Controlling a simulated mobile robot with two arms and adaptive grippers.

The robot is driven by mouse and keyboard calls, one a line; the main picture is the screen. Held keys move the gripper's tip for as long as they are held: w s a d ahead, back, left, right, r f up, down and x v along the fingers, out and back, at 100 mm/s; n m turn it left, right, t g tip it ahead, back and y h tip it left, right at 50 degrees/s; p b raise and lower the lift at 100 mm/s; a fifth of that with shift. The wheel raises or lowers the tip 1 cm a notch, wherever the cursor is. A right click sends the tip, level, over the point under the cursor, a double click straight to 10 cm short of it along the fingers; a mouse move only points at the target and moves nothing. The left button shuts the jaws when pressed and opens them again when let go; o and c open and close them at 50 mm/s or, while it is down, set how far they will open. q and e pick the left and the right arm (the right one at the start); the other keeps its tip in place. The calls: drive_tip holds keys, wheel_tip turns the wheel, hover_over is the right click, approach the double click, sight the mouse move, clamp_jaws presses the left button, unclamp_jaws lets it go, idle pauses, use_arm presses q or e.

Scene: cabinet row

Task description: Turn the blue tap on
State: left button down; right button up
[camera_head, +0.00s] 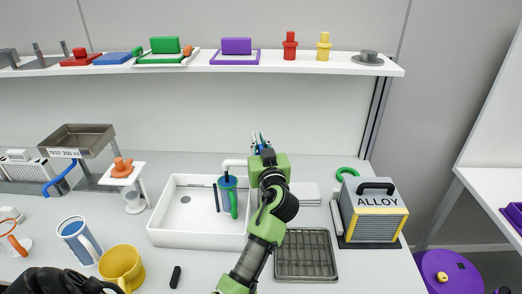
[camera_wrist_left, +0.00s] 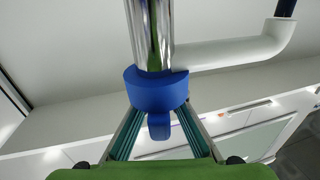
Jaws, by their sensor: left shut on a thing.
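The blue tap handle (camera_wrist_left: 155,92) shows in the left wrist view as a blue collar with a short lever pointing down the picture. It sits on a chrome post (camera_wrist_left: 152,35) with a white spout (camera_wrist_left: 230,52) running off to the right. My left gripper (camera_wrist_left: 158,112) has its teal fingers on either side of the lever and is shut on it. In the head view my left gripper (camera_head: 262,146) is behind the sink, beside the white spout (camera_head: 234,163), and mostly hides the tap. My right gripper is not in view.
The white sink (camera_head: 168,222) holds a green item (camera_head: 230,198) and a dark stick under the spout. Mugs (camera_head: 122,267) stand front left. A loaded shelf (camera_head: 300,67) runs above.

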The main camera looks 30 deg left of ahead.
use_arm(q)
drive_tip(key=shift+s+n+g+y, duration=0.1)
drive_tip(key=shift+n+g+y, duration=0.2)
drive_tip(key=shift+g, duration=0.1)
drive_tip(key=c, duration=2.1)
unclamp_jaws()
drive_tip(key=shift+a, duration=0.1)
drive_tip(key=shift+r, duration=0.1)
wheel_tip(320, 180, up, 10)
drive_tip(key=shift+f, duration=0.1)
